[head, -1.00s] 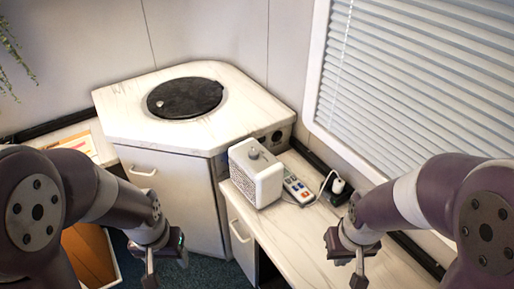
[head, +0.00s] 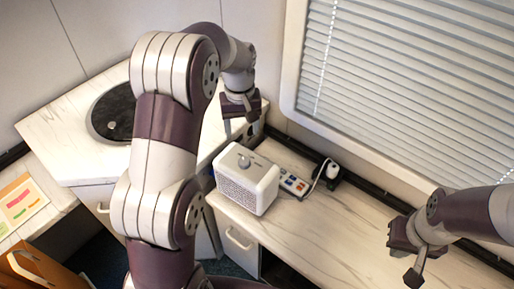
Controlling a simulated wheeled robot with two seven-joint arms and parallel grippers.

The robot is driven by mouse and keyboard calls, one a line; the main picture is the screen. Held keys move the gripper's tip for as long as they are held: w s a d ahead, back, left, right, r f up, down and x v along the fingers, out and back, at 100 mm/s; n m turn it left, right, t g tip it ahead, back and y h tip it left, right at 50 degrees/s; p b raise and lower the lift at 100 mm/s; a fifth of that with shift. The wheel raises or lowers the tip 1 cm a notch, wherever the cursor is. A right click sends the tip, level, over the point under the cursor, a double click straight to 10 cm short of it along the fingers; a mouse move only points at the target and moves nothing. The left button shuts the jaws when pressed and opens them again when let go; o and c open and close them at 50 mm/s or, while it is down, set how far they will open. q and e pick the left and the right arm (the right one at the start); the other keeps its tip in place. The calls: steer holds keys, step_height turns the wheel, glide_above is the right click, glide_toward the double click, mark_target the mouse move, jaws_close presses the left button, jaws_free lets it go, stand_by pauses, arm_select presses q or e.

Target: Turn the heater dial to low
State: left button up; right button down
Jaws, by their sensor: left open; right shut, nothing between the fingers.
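The heater (head: 247,180) is a small white box with a grille front, standing on the marble-pattern counter in the middle of the head view. Its grey dial (head: 244,162) sits on top; I cannot read its setting. My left gripper (head: 240,128) is open and empty, above and behind the heater, pointing down and apart from the dial. My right gripper (head: 413,262) is shut and empty, over the counter at the right, well away from the heater.
A plug with a white cord (head: 331,171) is by the wall. The corner cabinet with a round black lid (head: 113,112) is at left. Window blinds (head: 410,85) are behind. The counter (head: 335,235) right of the heater is clear.

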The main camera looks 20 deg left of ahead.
mark_target(244, 161)
arm_select(q)
steer(key=f, duration=0.6)
steer(key=f+p, duration=0.1)
steer(key=f, duration=0.4)
steer(key=shift+s+d+f, duration=0.15)
steer(key=shift+s+f, duration=0.05)
steer(key=shift+f, duration=0.5)
arm_select(e)
steer(key=shift+d+r, duration=0.2)
steer(key=shift+r, duration=0.25)
arm_select(q)
steer(key=c, duration=1)
steer(key=shift+c, duration=0.2)
